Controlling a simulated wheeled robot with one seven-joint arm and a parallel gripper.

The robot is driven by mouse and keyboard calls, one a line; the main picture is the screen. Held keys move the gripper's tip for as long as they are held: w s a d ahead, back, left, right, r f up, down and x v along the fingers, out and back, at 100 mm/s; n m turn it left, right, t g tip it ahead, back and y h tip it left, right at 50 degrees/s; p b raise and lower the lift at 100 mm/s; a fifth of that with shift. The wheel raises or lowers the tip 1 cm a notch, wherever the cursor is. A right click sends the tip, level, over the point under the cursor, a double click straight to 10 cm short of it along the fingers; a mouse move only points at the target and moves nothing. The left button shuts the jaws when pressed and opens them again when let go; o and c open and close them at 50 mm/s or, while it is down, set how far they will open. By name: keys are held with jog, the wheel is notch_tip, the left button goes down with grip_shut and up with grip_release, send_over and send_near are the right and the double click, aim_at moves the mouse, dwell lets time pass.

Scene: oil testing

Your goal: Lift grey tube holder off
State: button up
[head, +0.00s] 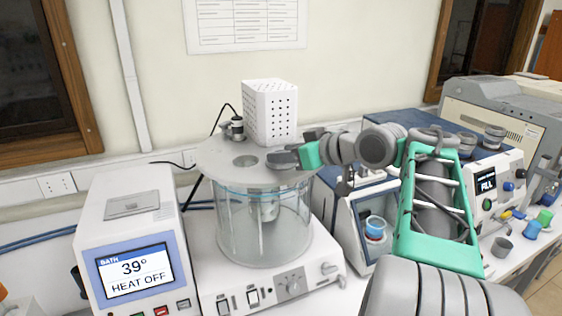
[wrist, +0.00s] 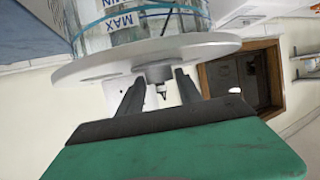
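The grey tube holder (head: 265,207) hangs inside the clear glass bath (head: 238,228), below the round grey lid (head: 222,160); its top is hidden by my gripper in the head view. My gripper (head: 280,160) is at the right part of the lid, just above it. In the wrist view, which is turned over, my gripper (wrist: 160,78) has its two dark fingers apart, one on each side of a short grey stub (wrist: 160,73) at the lid, likely the holder's top. A gap shows on both sides of the stub.
A white perforated box (head: 270,112) and a small dark fitting (head: 236,128) stand on the lid. A bath controller (head: 133,250) reading 39° is at left. A blue-and-white instrument (head: 350,222) stands close at right, beneath my arm.

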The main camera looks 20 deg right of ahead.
grip_shut()
jog(key=shift+r, duration=0.1)
dwell(0.3)
